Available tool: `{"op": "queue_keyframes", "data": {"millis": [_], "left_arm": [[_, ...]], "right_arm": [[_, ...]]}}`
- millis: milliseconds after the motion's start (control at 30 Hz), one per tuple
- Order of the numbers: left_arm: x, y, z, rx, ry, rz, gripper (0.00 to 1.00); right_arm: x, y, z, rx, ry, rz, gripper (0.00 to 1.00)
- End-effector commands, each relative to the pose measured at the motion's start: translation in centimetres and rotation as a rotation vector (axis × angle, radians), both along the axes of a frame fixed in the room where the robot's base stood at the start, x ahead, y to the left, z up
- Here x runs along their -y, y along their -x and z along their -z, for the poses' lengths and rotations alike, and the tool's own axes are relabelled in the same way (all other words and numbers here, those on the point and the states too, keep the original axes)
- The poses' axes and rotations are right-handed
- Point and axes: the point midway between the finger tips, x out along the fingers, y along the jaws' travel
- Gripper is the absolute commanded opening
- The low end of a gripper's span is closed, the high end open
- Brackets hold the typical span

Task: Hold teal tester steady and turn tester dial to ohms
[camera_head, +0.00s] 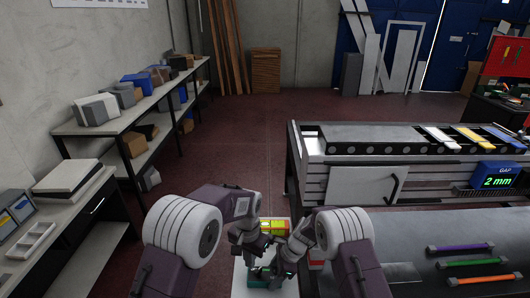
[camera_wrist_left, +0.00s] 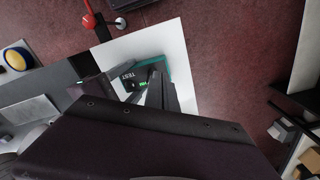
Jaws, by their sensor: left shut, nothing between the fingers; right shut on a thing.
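The teal tester (camera_head: 258,283) lies on a white surface (camera_head: 239,278) in front of me, mostly covered by my grippers in the head view. In the left wrist view its teal edge (camera_wrist_left: 166,68) and its dark face with the word TEST (camera_wrist_left: 127,77) and a small green display show. My left gripper (camera_head: 262,250) is shut and empty, close over the tester; its fingers (camera_wrist_left: 157,93) hide part of the face. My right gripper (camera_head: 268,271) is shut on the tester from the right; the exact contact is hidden. I cannot make out the dial.
A yellow, red and green item (camera_head: 275,229) lies just beyond the grippers. A grey workbench (camera_head: 345,185) with rollers and a 2 mm gap display (camera_head: 497,175) stands at right. Purple, green and orange bars (camera_head: 472,263) lie on its near top. Shelves (camera_head: 125,120) line the left wall.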

Motion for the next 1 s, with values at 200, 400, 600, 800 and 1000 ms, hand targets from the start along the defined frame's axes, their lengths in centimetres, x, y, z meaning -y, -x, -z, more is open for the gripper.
{"op": "queue_keyframes", "data": {"millis": [200,400,600,800,1000], "left_arm": [[0.0,0.1,-0.1,-0.002,-0.001,0.000,0.00],[1.3,1.1,-1.1,-0.009,-0.001,0.003,0.00],[1.3,1.2,-0.4,-0.014,-0.002,0.000,0.00],[1.3,1.3,2.6,-0.015,-0.003,0.000,0.00],[1.3,1.3,5.1,-0.015,-0.003,0.000,0.00]], "right_arm": [[0.1,-0.1,0.0,0.003,0.001,0.003,0.06],[0.1,-0.2,0.0,0.004,0.001,0.004,0.06],[0.1,-0.2,0.0,0.004,0.000,0.004,0.06],[0.0,-0.2,-0.1,0.004,0.000,0.004,0.06],[0.0,-0.2,-0.1,0.004,0.000,0.003,0.06]]}}
